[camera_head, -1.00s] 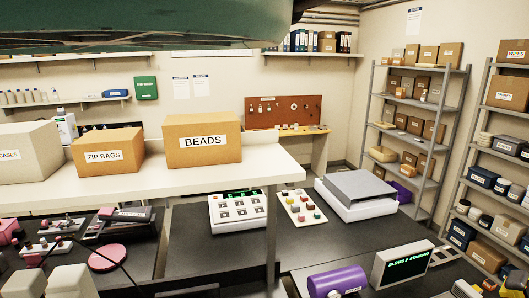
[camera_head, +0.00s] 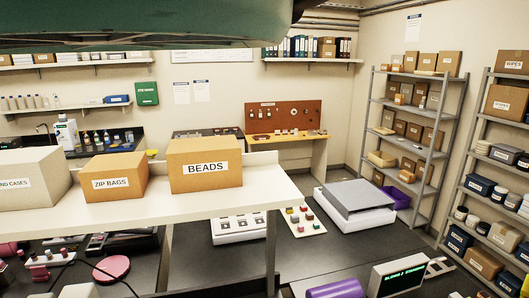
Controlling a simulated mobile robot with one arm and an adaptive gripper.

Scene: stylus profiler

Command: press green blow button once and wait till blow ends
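A small white display box (camera_head: 398,277) stands at the lower right on the dark bench. Its screen has green text that seems to read "BLOWS 2 STANDBY". A purple cylinder (camera_head: 336,289) lies to its left, cut by the bottom edge. I cannot make out a green blow button. A white board with several coloured blocks or buttons (camera_head: 302,221) lies at the middle, its nearest colours red, yellow and grey. A white unit with several pads (camera_head: 238,228) is beside it, partly hidden by the raised shelf. My gripper is not in view.
A raised white shelf (camera_head: 120,213) crosses the left, holding the BEADS box (camera_head: 204,180), ZIP BAGS box (camera_head: 112,188) and a pale box (camera_head: 28,190). A grey-lidded white machine (camera_head: 355,203) stands on the bench. Bare dark bench (camera_head: 345,248) lies before it. Racks line the right wall.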

